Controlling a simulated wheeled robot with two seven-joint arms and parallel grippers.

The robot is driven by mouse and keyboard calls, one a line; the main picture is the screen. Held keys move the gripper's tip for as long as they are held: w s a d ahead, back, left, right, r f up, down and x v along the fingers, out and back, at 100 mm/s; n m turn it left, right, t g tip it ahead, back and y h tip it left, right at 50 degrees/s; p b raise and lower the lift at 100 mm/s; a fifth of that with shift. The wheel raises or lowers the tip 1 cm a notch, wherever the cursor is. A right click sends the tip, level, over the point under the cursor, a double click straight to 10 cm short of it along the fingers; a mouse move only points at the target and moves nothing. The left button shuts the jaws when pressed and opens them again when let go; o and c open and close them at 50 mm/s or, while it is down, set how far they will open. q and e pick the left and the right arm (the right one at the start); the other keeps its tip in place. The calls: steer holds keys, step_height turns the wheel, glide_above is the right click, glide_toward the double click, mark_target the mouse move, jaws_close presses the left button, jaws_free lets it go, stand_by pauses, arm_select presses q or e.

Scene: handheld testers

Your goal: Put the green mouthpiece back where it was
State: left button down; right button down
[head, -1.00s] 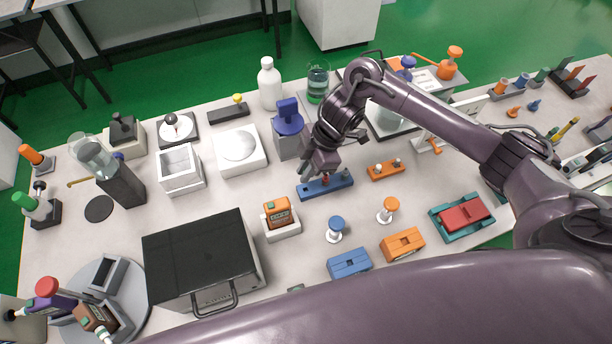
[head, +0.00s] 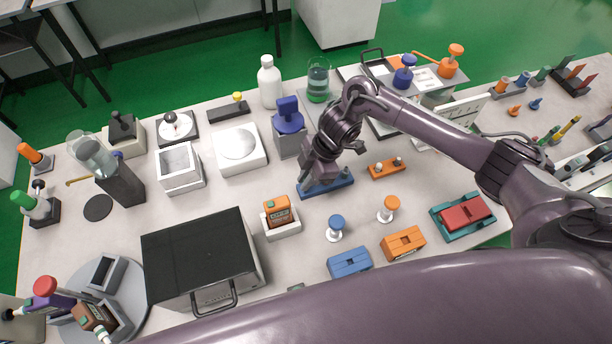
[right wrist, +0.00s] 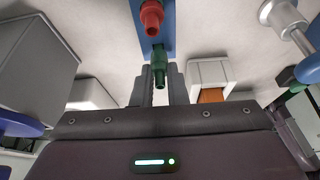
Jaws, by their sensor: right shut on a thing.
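My right gripper (head: 310,181) is at the left part of the blue strip (head: 341,183) in the head view, pointing down. In the right wrist view its two fingers (right wrist: 159,88) are shut on the green mouthpiece (right wrist: 160,66). The mouthpiece is at the end of the blue strip (right wrist: 147,42), beside a red mouthpiece (right wrist: 151,17) standing on that strip. I cannot tell whether the green mouthpiece is seated in the strip or just above it. In the head view the gripper hides both mouthpieces. My left gripper is not in view.
A brown-orange tester (head: 278,209) stands in a white holder (head: 283,231) in front. A blue-purple dispenser (head: 289,132) stands close behind. Blue-topped (head: 336,228) and orange-topped (head: 388,208) white pieces stand in front right.

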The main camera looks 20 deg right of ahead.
steer(key=c, duration=1.4)
jaws_free()
steer(key=shift+c, duration=0.2)
steer(key=v, duration=1.3)
steer(key=shift+a+r+p, duration=0.2)
steer(key=shift+p, duration=0.1)
